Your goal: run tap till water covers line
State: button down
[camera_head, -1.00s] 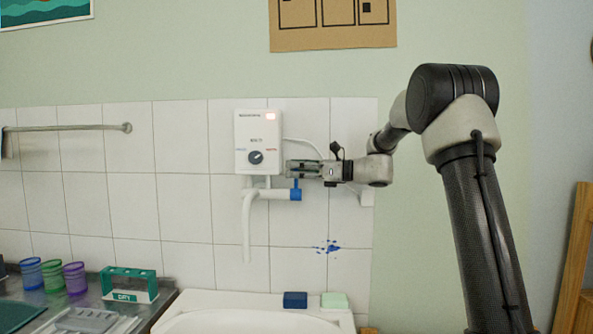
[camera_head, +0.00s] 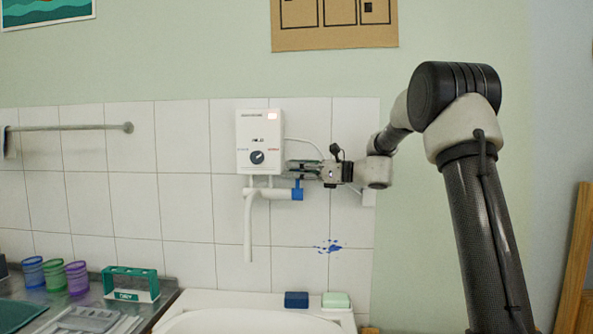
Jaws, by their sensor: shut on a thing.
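A white wall-mounted water heater (camera_head: 259,140) with a dark round knob and a small lit display hangs on the tiles. Below it is a white pipe with a spout (camera_head: 248,228) pointing down and a blue tap handle (camera_head: 297,191) at its right end. My gripper (camera_head: 293,168) is at the blue handle, shut on its upper part, reaching in from the right. The white basin (camera_head: 262,299) stands below the spout. Its inside is mostly out of frame, so I see neither a water level nor a line. I cannot make out a stream from the spout.
A blue block (camera_head: 296,299) and a pale green block (camera_head: 336,300) lie on the basin's back rim. Coloured cups (camera_head: 54,275) and a green rack (camera_head: 131,284) stand on the counter at left. A rail (camera_head: 80,128) is on the wall.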

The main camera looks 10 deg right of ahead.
jog(key=shift+s+a+f+n+y, duration=0.25)
jog(key=shift+s+f+n, duration=0.4)
jog(key=shift+n, duration=0.85)
jog(key=shift+s+a+f+n+y, duration=0.25)
jog(key=shift+s+n, duration=0.75)
jog(key=shift+n, duration=0.5)
jog(key=shift+s+a+f+n+y, duration=0.1)
jog(key=shift+s+f+n+y, duration=0.25)
jog(key=shift+s+n, duration=0.8)
jog(key=shift+w+f+n, duration=0.1)
jog(key=shift+w+n, duration=0.25)
jog(key=shift+n, duration=0.1)
jog(key=c, duration=1.5)
grip_release()
jog(key=v, duration=1.2)
jog(key=shift+d, duration=0.15)
